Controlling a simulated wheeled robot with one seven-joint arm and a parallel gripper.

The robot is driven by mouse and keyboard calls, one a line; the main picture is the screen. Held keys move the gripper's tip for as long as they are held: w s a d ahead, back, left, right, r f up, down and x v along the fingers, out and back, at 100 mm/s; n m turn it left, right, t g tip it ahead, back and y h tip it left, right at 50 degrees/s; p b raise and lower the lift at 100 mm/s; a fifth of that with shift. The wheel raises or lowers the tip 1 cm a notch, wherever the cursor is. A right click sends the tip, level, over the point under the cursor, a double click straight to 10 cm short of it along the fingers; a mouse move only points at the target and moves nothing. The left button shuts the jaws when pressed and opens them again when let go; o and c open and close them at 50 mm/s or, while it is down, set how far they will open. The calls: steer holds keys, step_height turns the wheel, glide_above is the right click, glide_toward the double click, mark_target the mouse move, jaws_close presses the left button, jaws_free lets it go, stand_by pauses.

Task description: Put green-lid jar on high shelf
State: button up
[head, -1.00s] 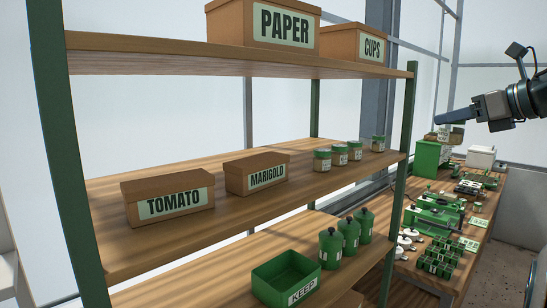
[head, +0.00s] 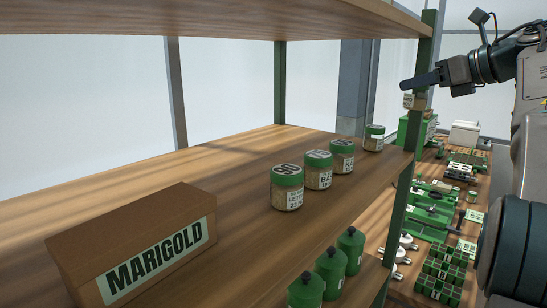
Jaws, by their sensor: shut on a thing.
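My gripper (head: 420,80) is at the upper right, right of the shelf rack's green post and level with the space under the top shelf. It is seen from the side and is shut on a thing. A small beige, labelled shape (head: 416,102) shows just below the fingers, but I cannot tell if it is held or stands behind. Several green-lid jars stand upright in a row on the middle shelf: one front jar (head: 287,188), a second (head: 318,171), a third (head: 342,157) and one set apart at the right (head: 374,139). The top shelf (head: 300,22) shows only its underside and front edge.
A MARIGOLD box (head: 135,250) sits on the middle shelf (head: 190,165). Bare board lies behind the jars and box. Green bottles (head: 332,268) stand on the shelf below. A green rack post (head: 410,170) separates the shelves from a cluttered bench (head: 400,287) at the right.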

steer(key=shift+s+a+f, duration=0.2)
steer(key=shift+s+a, duration=0.05)
steer(key=shift+a, duration=0.1)
steer(key=a+f, duration=0.2)
steer(key=a, duration=0.1)
steer(key=a+f+b, duration=0.1)
steer(key=a+f, duration=0.1)
steer(key=a, duration=0.2)
steer(key=a+f+b, duration=0.1)
steer(key=a+f, duration=0.1)
steer(key=a, duration=0.2)
steer(key=shift+s+f, duration=0.2)
steer(key=shift+s, duration=0.15)
steer(key=shift+f, duration=2.05)
steer(key=shift+f, duration=0.1)
steer(key=o, duration=1)
